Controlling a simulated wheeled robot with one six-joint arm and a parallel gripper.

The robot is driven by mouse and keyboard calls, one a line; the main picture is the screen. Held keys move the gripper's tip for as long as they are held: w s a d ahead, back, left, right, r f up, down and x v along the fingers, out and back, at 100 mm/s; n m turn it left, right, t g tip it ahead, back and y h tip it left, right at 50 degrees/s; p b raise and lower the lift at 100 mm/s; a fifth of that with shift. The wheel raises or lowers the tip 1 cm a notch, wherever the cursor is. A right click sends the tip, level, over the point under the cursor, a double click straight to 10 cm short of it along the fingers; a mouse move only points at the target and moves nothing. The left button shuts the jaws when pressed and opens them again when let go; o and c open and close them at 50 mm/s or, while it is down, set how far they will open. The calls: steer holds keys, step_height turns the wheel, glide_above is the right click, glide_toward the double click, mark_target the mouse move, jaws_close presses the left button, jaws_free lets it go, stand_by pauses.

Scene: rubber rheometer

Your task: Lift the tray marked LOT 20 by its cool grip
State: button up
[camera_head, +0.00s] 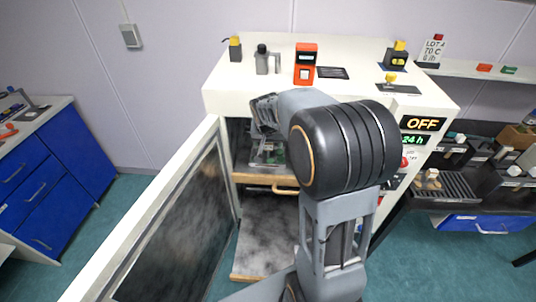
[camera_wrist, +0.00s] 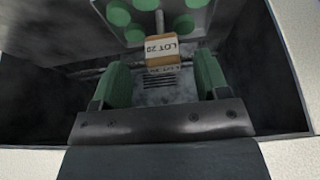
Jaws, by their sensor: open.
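The grey tray (camera_wrist: 146,14) with several green discs on it shows at the top of the wrist view. A tan block marked LOT 20 (camera_wrist: 161,49) sticks out from its near edge. My gripper (camera_wrist: 163,72) is open, with one green finger on each side of the block's line. The block appears roughly centred ahead of the fingers, and I see clear gaps on both sides. In the head view, a tray with green on it (camera_head: 268,154) is inside the open cabinet, but my arm hides much of it and its label cannot be read there.
The cabinet door (camera_head: 176,232) stands open on the left, close to my arm. A shelf with a tan front edge (camera_head: 252,179) lies under the tray, and a lower grey board (camera_head: 262,232) is below it. The display reads OFF (camera_head: 422,123). Several small items stand on the cabinet top (camera_head: 350,52).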

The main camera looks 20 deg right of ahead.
mark_target(268, 146)
steer(key=shift+p+x, duration=0.8)
steer(key=shift+x, duration=1.85)
steer(key=shift+a, duration=0.1)
steer(key=c, duration=1.1)
steer(key=shift+w+r, duration=0.1)
steer(key=shift+r, duration=0.1)
